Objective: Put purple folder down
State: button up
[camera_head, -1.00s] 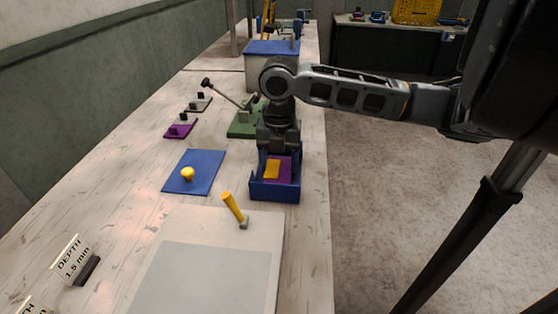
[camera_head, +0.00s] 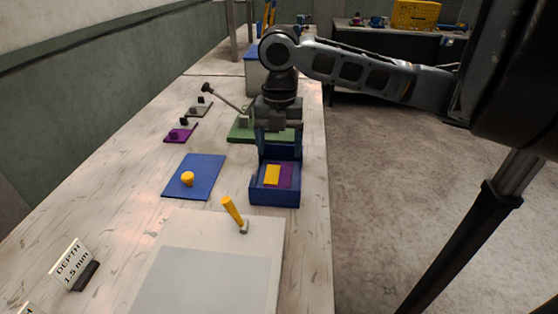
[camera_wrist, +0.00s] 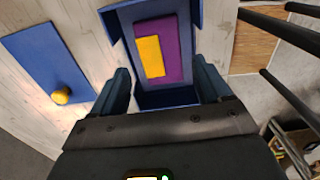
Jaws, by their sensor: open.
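The purple folder (camera_head: 286,178) lies flat in a blue open tray (camera_head: 274,197) on the bench, with a yellow piece (camera_head: 272,175) on top of it. The wrist view also shows the purple folder (camera_wrist: 174,62), the yellow piece (camera_wrist: 150,57) and the blue tray (camera_wrist: 126,30). My gripper (camera_head: 277,150) is above the back of the tray, pointing down. In the wrist view its two dark fingers (camera_wrist: 166,90) are spread wide on either side of the tray's end, with nothing held between them.
A blue mat (camera_head: 200,176) with a yellow knob (camera_head: 188,179) lies left of the tray. A green lever press (camera_head: 243,130) stands behind. Small purple (camera_head: 176,136) and grey plates lie at left.

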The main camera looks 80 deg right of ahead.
jog(key=shift+r, duration=2.8)
